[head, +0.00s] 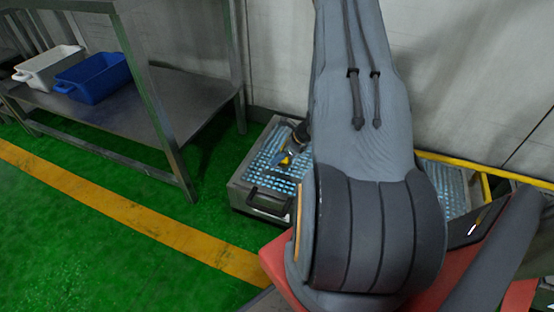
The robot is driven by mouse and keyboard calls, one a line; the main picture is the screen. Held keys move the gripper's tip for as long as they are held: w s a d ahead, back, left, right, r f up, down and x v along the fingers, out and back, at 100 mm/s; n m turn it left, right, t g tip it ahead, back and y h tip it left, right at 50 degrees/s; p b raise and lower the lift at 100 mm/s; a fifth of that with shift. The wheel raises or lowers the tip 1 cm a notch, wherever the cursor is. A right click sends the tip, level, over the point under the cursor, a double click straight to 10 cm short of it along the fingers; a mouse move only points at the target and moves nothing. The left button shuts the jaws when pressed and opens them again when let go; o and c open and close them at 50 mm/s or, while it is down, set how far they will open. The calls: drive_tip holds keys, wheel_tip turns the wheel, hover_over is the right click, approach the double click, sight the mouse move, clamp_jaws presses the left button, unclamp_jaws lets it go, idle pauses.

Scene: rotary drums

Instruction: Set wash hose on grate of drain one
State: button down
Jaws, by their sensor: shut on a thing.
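A metal drain box with a perforated, bluish-lit grate (262,158) stands on the floor by the wall, left of my arm. It has a dark handle (268,202) on its front. A second similar grate (452,188) shows to the right of my arm; no label is readable on either. My gripper (291,150) is partly hidden behind my arm, over the right part of the left grate. It is shut on a small blue and yellow piece (285,161), which seems to be the wash hose's end. I cannot tell whether it touches the grate. The rest of the hose is hidden.
A metal shelf table (170,95) stands at the left, with a white bin (42,72) and a blue bin (92,78) on its lower shelf. A yellow rail (490,169) runs along the wall at right. Green floor with a yellow stripe (130,210) lies clear at left.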

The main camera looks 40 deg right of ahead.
drive_tip(key=shift+f, duration=0.2)
drive_tip(key=c, duration=1.4)
unclamp_jaws()
drive_tip(key=shift+c, duration=0.2)
